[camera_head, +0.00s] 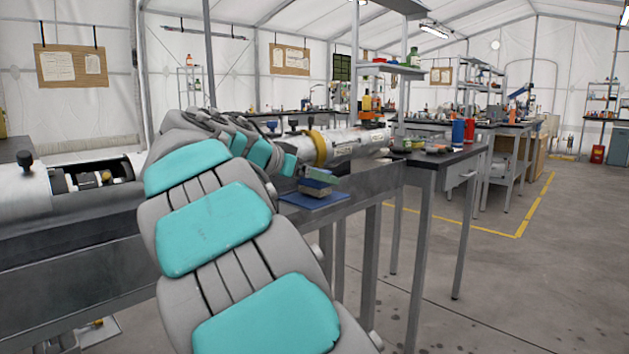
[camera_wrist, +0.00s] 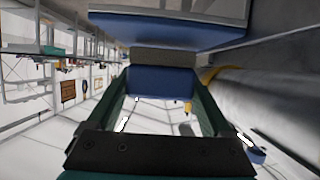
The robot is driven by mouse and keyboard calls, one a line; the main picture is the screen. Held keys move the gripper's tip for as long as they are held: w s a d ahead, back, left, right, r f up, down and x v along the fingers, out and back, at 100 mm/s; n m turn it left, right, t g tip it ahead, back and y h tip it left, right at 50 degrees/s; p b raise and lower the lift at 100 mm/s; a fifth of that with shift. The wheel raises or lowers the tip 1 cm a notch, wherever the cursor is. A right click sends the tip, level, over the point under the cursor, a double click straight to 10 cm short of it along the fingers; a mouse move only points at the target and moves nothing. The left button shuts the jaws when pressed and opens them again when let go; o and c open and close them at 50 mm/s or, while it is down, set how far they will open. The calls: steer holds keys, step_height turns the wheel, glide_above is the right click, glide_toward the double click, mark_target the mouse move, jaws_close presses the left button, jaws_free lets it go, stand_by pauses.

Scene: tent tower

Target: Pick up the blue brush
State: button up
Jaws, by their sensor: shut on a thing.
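The blue brush (camera_wrist: 163,84) sits between the two dark green fingers of my gripper (camera_wrist: 165,72) in the wrist view. It has a blue body and a grey-brown strip along one side. My gripper is shut on it. In the head view my gripper (camera_head: 320,178) is small, at the end of my arm, just above a flat blue pad (camera_head: 315,201) at the workbench edge. The blue pad also shows beyond the brush in the wrist view (camera_wrist: 170,32). I cannot tell whether the brush touches the pad.
A large metal cylinder with a yellow ring (camera_head: 318,148) lies on the workbench behind my gripper. Open floor lies at the right.

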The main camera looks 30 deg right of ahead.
steer(key=shift+r, duration=1.25)
steer(key=shift+s+r, duration=0.15)
steer(key=s+a+b, duration=0.1)
steer(key=s+a, duration=0.2)
steer(key=s, duration=0.4)
steer(key=s+a+r, duration=0.1)
steer(key=s+a, duration=0.3)
steer(key=s, duration=0.3)
steer(key=shift+a+r+b, duration=0.15)
steer(key=shift+r+b, duration=0.05)
steer(key=shift+b, duration=0.2)
